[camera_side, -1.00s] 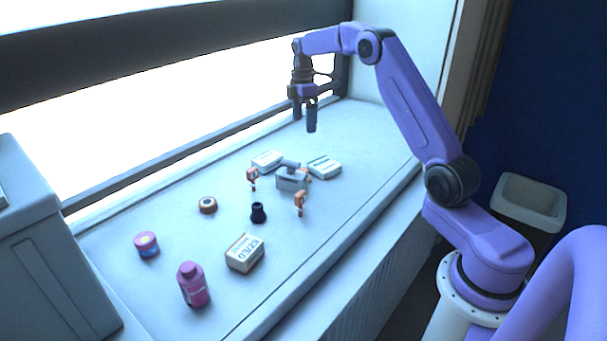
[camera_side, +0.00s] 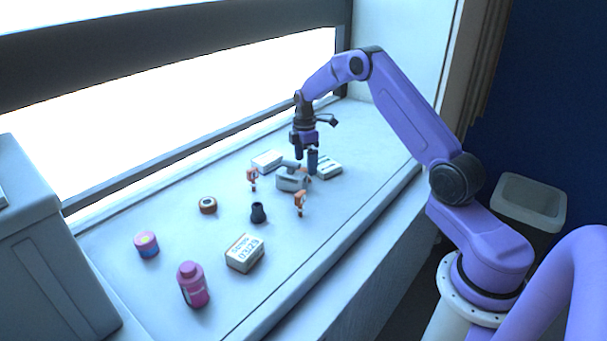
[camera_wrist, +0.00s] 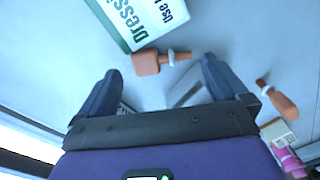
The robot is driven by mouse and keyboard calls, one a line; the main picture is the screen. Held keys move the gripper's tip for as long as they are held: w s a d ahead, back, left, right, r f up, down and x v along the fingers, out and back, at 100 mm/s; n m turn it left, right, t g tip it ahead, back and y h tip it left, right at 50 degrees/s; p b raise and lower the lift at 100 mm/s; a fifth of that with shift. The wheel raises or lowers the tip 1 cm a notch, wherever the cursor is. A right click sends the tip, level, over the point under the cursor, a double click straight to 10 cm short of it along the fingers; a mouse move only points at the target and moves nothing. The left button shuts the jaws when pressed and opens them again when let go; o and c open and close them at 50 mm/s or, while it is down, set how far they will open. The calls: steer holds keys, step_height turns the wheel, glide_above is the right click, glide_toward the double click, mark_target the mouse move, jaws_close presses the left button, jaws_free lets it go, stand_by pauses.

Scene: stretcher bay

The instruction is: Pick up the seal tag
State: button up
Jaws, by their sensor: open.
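Another tag (camera_side: 300,200) stands nearer the front edge and a third tag (camera_side: 252,177) stands to the left. My gripper (camera_side: 305,162) points down over the far group of objects, open and empty. Its two fingers also frame the wrist view (camera_wrist: 160,78).
A dressing box (camera_side: 328,169) and a white box (camera_side: 267,160) flank a grey block (camera_side: 291,183). A dark small vase-like item (camera_side: 258,212), brown ring (camera_side: 208,205), pink jar (camera_side: 147,244), pink bottle (camera_side: 193,284) and dated box (camera_side: 245,253) stand nearer. The far right sill is clear.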

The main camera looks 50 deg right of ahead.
mark_target(306, 168)
steer(key=shift+s+f, duration=0.15)
steer(key=shift+f, duration=1.5)
steer(key=c, duration=0.9)
steer(key=shift+r, duration=0.1)
steer(key=shift+c, duration=0.2)
